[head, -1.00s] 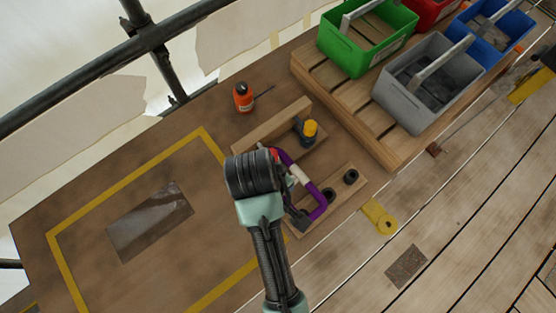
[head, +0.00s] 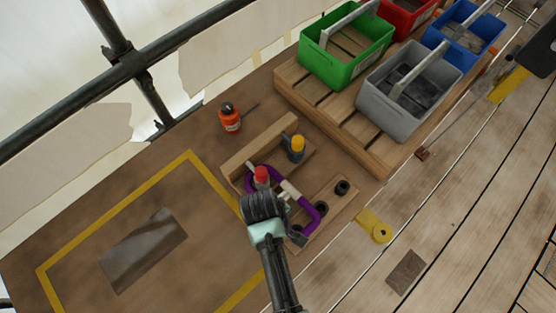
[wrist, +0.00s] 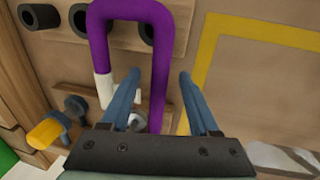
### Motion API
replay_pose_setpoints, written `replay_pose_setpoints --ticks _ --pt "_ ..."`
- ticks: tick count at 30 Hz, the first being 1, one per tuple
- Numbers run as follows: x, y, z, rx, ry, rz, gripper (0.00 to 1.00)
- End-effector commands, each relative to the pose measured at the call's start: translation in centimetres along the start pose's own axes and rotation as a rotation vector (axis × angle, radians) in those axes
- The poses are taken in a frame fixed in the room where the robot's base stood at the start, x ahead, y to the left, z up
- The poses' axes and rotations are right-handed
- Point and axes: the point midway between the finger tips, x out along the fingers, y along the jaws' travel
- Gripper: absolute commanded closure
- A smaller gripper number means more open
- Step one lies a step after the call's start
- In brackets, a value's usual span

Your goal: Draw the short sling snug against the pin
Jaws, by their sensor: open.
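The purple sling (head: 316,212) forms a loop with a white sleeve (head: 289,190) at a wooden rack. Its far end curves around the red-topped pin (head: 261,174); a slight gap cannot be judged. In the wrist view the sling (wrist: 128,9) makes a U-bend, with the white sleeve (wrist: 103,90) on its left leg. My gripper (wrist: 158,80) is open, with the plain right leg showing between its two blue fingers; I cannot tell if either touches it. In the head view my gripper (head: 264,212) is over the sling's left side and hides part of it.
A yellow-topped fitting (head: 297,145) stands on the rack beside the sling. Black rings (head: 342,187) sit at the rack's right. An orange bottle (head: 230,118) is at the back. Green (head: 345,50) and grey (head: 408,85) bins stand on a pallet. The yellow-taped area (head: 90,225) is mostly clear.

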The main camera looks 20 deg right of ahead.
Motion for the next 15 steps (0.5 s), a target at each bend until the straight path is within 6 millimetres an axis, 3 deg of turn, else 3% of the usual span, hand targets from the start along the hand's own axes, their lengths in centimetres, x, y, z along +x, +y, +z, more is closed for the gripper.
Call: replay_pose_setpoints --ticks 8,15 --pt "0.05 0.01 0.00 0.000 0.000 0.000 0.40" --pt "0.03 0.00 0.01 0.000 0.000 0.000 0.83"
